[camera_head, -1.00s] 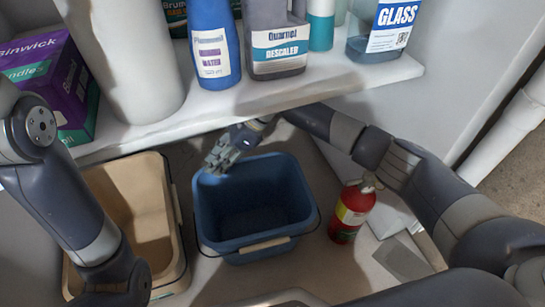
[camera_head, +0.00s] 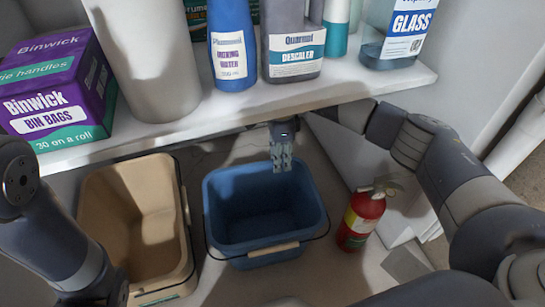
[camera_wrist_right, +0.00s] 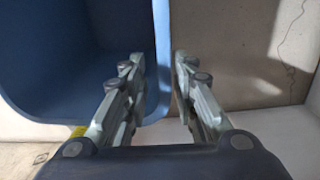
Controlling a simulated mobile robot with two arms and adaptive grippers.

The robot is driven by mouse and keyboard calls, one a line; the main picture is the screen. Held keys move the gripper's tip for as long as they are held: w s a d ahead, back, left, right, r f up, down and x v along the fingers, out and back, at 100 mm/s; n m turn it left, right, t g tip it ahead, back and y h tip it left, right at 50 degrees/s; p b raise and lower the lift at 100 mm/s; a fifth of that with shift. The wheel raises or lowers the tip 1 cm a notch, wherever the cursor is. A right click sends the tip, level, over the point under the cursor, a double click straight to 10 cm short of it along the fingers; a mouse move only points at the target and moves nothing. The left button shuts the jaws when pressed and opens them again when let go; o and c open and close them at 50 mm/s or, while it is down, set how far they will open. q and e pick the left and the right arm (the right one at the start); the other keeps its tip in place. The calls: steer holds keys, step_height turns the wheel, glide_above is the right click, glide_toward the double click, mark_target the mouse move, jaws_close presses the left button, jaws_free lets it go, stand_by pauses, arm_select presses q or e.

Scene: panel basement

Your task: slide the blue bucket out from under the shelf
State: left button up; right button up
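The blue bucket (camera_head: 255,212) stands on the floor under the front of the shelf (camera_head: 290,100), its pale handle grip at the near side. My right gripper (camera_head: 281,163) points down at the bucket's back rim. In the right wrist view the gripper (camera_wrist_right: 160,62) is open, with one finger over the inside of the bucket (camera_wrist_right: 70,60) and the other outside its wall. The rim lies between the fingers, with gaps seeming to show beside it. My left arm comes in at the left; its gripper is out of view.
A beige bucket (camera_head: 135,225) stands close to the left of the blue one. A red fire extinguisher (camera_head: 361,215) stands close to its right. A purple bin bag box (camera_head: 58,90) and several bottles stand on the shelf above. Some floor in front is clear.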

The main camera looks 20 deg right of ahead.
mark_target(280, 181)
steer(key=shift+f, duration=0.15)
steer(key=f+b, duration=0.1)
steer(key=f, duration=0.1)
steer(key=f+b, duration=0.2)
steer(key=f, duration=0.1)
steer(key=f+b, duration=0.2)
steer(key=shift+s+f, duration=0.2)
steer(key=shift+s, duration=0.15)
steer(key=shift+c, duration=0.2)
jaws_close()
